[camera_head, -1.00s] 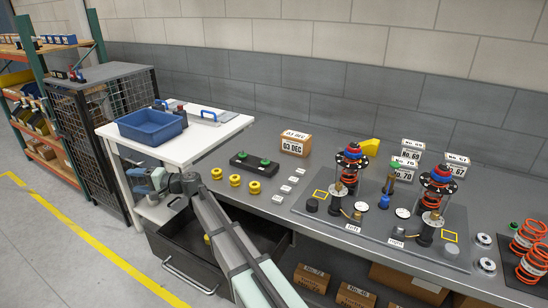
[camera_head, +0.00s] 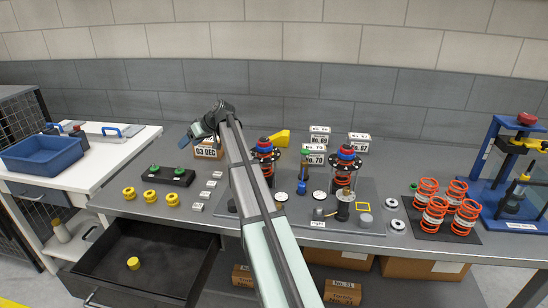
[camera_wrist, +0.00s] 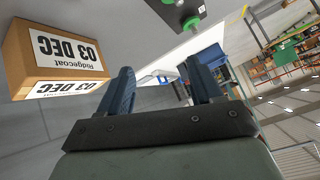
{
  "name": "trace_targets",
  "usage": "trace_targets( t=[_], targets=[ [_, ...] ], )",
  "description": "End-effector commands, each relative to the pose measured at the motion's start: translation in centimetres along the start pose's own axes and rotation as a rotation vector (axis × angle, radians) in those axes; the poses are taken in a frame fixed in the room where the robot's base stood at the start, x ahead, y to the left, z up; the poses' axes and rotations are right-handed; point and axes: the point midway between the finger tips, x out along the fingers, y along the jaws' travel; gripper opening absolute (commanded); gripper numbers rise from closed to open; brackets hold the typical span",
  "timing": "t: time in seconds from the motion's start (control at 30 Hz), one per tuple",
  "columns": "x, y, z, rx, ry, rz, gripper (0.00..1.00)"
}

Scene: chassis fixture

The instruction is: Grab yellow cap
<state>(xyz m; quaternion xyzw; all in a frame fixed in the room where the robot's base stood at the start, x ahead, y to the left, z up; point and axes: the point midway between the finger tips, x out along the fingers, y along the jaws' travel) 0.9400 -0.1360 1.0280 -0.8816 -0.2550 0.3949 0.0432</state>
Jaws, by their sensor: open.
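Three yellow caps stand in a row on the grey bench: a left one (camera_head: 129,193), a middle one (camera_head: 150,196) and a right one (camera_head: 172,199). Another yellow cap (camera_head: 133,263) lies in the open black drawer (camera_head: 190,278) below the bench. My gripper (camera_head: 196,132) is raised above the back of the bench, near the 03 DEC box (camera_head: 208,153), and away from all the caps. In the wrist view my gripper (camera_wrist: 162,78) has its two blue fingers apart with nothing held between them. No yellow cap is clear in the wrist view.
A black block with green knobs (camera_head: 168,176) sits behind the caps. The 03 DEC box (camera_wrist: 60,50) is close beside my gripper. Spring assemblies (camera_head: 345,165) stand right of my arm. A white table with a blue bin (camera_head: 42,154) is at left.

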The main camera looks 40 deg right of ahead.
Motion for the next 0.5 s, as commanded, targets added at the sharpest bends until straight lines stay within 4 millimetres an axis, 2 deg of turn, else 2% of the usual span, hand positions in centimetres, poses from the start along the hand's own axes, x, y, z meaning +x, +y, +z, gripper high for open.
trace_targets(
  t=[0.03, 0.2, 0.4, 0.5],
  targets=[
    [-2.4, 2.7, 0.4, -0.023, -0.023, 0.045, 0.65],
    [-10.2, 10.3, 3.2, -0.083, -0.13, 0.182, 0.65],
    [-18.2, 17.1, 8.5, -0.031, -0.25, 0.298, 0.65],
    [-21.4, 19.4, 11.0, 0.013, -0.296, 0.339, 0.65]
  ],
)
